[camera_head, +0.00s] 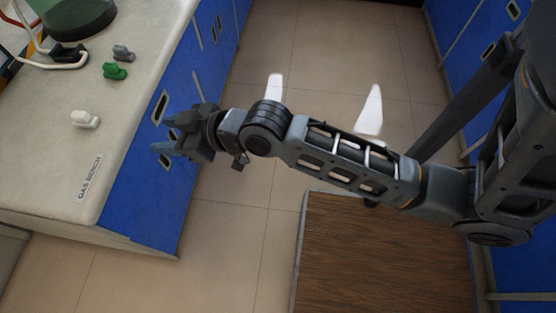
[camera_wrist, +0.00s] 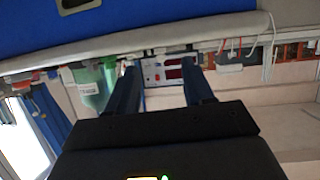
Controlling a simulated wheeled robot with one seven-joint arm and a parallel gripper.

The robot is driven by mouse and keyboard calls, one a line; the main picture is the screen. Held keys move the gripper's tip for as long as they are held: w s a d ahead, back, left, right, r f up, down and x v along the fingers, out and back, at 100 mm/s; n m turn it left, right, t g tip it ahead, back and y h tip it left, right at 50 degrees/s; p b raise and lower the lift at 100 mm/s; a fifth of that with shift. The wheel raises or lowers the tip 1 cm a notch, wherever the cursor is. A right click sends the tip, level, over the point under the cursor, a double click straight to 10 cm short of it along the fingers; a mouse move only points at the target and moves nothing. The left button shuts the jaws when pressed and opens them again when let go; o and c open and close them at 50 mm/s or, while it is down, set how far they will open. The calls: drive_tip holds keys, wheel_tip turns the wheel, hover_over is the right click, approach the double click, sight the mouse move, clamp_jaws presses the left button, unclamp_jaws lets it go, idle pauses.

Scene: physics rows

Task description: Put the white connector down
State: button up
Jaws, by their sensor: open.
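The white connector (camera_head: 85,120) lies on the pale bench top (camera_head: 130,150), near the bench's front edge, left of my gripper in the head view. My gripper (camera_head: 160,153) is beside the blue front of the bench, apart from the connector. Its two fingers are spread with nothing between them. In the wrist view the fingers of my gripper (camera_wrist: 162,85) stand apart and empty. I cannot pick out the white connector in the wrist view.
A green connector (camera_head: 115,71) and a grey connector (camera_head: 123,53) lie farther back on the bench. A green glass vessel (camera_head: 75,15) and cables stand behind them. A "GAS BENCH" label (camera_head: 89,178) is near the bench corner. A wooden-topped surface (camera_head: 385,255) is at the lower right.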

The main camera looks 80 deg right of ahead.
drive_tip(key=s+a, duration=0.3)
drive_tip(key=s, duration=1)
drive_tip(key=shift+s+a+r, duration=0.15)
drive_tip(key=shift+s+r, duration=0.1)
drive_tip(key=shift+s, duration=0.15)
drive_tip(key=shift+o, duration=0.5)
drive_tip(key=s+a+r, duration=0.1)
drive_tip(key=s+r, duration=0.2)
drive_tip(key=s, duration=0.2)
drive_tip(key=s+a+r+t, duration=0.1)
drive_tip(key=s+a+r, duration=0.1)
drive_tip(key=s+r, duration=0.2)
drive_tip(key=s, duration=0.2)
drive_tip(key=shift+s+a+y, duration=0.3)
drive_tip(key=shift+y, duration=0.1)
